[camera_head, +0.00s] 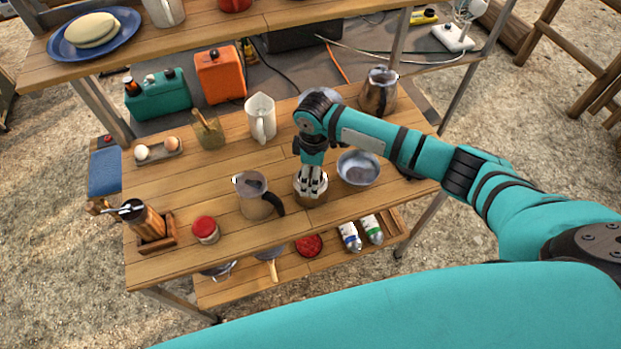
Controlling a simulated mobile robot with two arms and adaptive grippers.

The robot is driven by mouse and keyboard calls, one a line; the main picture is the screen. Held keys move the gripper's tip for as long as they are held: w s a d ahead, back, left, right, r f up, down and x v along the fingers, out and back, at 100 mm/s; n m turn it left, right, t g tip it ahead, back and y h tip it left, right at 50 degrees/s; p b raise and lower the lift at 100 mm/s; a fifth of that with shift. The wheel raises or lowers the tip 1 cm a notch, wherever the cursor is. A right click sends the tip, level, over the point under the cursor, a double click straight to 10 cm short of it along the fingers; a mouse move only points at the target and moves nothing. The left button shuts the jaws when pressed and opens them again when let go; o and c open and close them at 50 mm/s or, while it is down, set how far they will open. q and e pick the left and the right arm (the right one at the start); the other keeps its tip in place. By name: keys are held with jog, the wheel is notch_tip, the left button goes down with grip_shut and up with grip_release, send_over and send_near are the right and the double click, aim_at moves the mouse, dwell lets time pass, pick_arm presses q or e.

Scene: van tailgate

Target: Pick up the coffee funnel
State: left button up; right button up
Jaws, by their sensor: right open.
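My right gripper (312,182) points straight down over a small round metal vessel (311,201) on the wooden table. Its fingers are open and their tips are at the vessel's top. I cannot make out the coffee funnel for certain; the fingers cover the vessel's opening. A grey metal pot with a black handle (257,203) stands just left of the vessel. A shallow metal bowl (358,169) lies just to its right. My left gripper is not in view.
A white pitcher (261,118) and a steel jug (378,92) stand farther back. A red-lidded jar (205,229) and a wooden caddy (154,231) with a grinder are at the left. A lower shelf (335,239) holds bottles.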

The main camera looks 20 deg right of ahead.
jog(key=shift+f, duration=0.25)
dwell(0.3)
jog(key=shift+s, duration=0.1)
jog(key=c, duration=1.3)
jog(key=shift+o, duration=0.2)
jog(key=shift+r, duration=0.1)
notch_tip(320, 180, up, 10)
jog(key=b, duration=0.2)
jog(key=s+d+r+m+b, duration=0.1)
jog(key=s+r+m+b, duration=0.1)
jog(key=s+m, duration=0.4)
jog(key=s+d+r+m+b, duration=0.2)
jog(key=s+m, duration=0.4)
jog(key=s, duration=0.1)
jog(key=shift+s+d+r, duration=0.15)
jog(key=shift+s+d, duration=0.05)
jog(key=shift+s, duration=0.1)
